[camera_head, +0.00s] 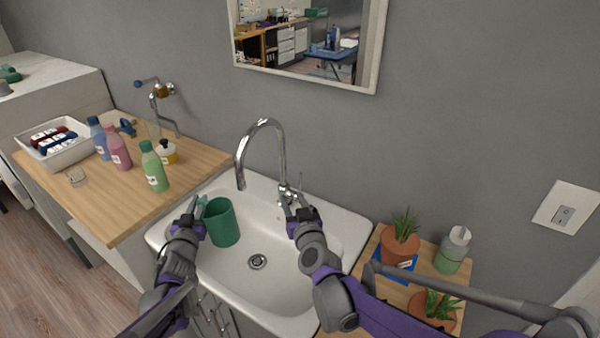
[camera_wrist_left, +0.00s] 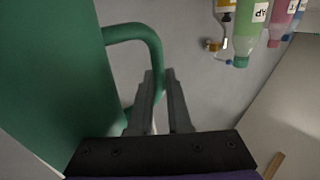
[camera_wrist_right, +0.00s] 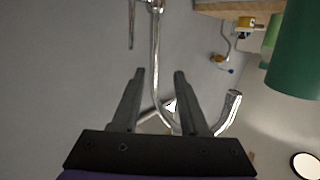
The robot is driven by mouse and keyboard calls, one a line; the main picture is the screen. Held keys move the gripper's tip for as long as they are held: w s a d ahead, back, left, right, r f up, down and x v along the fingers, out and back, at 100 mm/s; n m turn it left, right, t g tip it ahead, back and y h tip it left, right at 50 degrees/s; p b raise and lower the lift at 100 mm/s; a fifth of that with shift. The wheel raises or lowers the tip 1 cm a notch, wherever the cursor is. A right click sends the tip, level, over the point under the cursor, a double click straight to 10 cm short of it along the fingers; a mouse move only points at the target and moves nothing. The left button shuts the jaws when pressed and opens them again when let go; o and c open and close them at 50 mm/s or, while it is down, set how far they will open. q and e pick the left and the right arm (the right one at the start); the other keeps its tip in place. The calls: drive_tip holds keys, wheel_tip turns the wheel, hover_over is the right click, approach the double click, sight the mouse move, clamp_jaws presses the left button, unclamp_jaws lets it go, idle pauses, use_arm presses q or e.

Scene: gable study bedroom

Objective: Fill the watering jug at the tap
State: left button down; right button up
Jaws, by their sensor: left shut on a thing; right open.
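The green watering jug (camera_head: 222,224) is over the left part of the white sink basin. It stands upright, left of and below the spout; whether it touches the basin is unclear. My left gripper (camera_head: 199,208) is shut on the jug's handle, which shows between its fingers in the left wrist view (camera_wrist_left: 150,52). The chrome tap (camera_head: 262,125) arches over the sink, with no water visible at its outlet. My right gripper (camera_head: 296,204) is open at the tap's base, close to its lever; contact is unclear. The tap (camera_wrist_right: 155,55) also shows beyond its fingers in the right wrist view.
The sink (camera_head: 335,228) has a drain in the middle. Bottles, including a green one (camera_head: 154,168), and a white tray (camera_head: 50,160) stand on the left wooden counter. Potted plants (camera_head: 400,240) and a soap-like bottle (camera_head: 453,250) stand right of the sink, near my right arm.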

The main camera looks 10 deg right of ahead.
sight(300, 176)
drive_tip(key=w+d+f+m+h, duration=0.1)
drive_tip(key=w+d+h, duration=0.1)
drive_tip(key=w, duration=0.6)
drive_tip(key=w+d+f+m+t+h, duration=0.1)
drive_tip(key=w+d+f+h, duration=0.1)
drive_tip(key=w, duration=0.6)
drive_tip(key=shift+w+d+f+m, duration=0.15)
drive_tip(key=shift+w+d+m, duration=0.2)
drive_tip(key=shift+d, duration=0.5)
clamp_jaws()
idle(0.3)
